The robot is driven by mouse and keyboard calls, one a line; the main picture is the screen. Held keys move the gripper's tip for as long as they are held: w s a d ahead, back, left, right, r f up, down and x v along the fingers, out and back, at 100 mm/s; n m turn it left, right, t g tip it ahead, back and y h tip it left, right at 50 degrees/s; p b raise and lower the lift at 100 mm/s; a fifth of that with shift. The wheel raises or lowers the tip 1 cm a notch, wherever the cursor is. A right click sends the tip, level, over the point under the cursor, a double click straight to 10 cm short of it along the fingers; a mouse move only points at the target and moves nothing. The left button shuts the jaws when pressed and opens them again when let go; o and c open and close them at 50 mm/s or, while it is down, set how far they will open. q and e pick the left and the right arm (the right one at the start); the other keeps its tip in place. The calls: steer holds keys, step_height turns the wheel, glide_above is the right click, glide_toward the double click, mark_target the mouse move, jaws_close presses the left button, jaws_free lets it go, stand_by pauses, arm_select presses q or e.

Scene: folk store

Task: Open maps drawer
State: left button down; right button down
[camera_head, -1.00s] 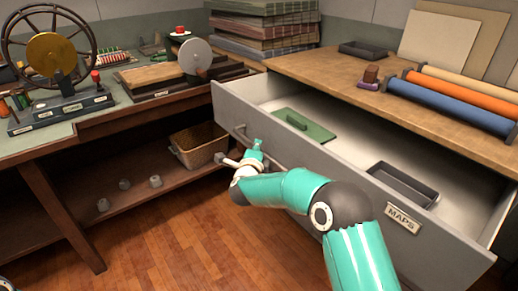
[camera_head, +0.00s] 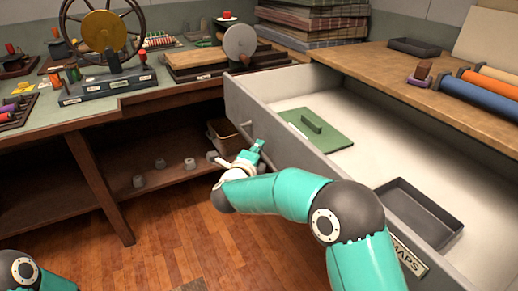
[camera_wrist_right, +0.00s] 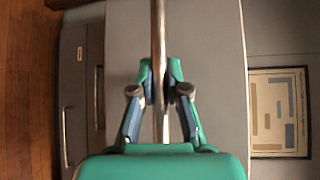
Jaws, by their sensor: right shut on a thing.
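The grey maps drawer (camera_head: 240,100) stands well open on the right of the head view. Its MAPS label (camera_head: 409,259) is partly covered by my right arm. A green board with a grip (camera_head: 322,133) and a dark tray (camera_head: 420,208) lie inside. My right gripper (camera_head: 254,152) is at the drawer's long bar handle (camera_head: 243,128). In the right wrist view, the gripper (camera_wrist_right: 159,72) is shut on the metal handle (camera_wrist_right: 158,25), which runs between its fingers. My left gripper is out of view; only part of that arm shows at bottom left.
A wooden counter (camera_head: 385,72) lies above the drawer, with paper rolls and a small dark tray (camera_head: 414,46). The left workbench (camera_head: 150,94) holds a wheel device (camera_head: 103,33). A basket (camera_head: 225,135) sits on its lower shelf. The wooden floor before the drawer is clear.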

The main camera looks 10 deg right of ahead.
steer(key=c, duration=1.2)
jaws_free()
steer(key=shift+w+f, duration=0.15)
steer(key=shift+o, duration=0.2)
steer(key=v, duration=1.2)
steer(key=shift+d, duration=0.1)
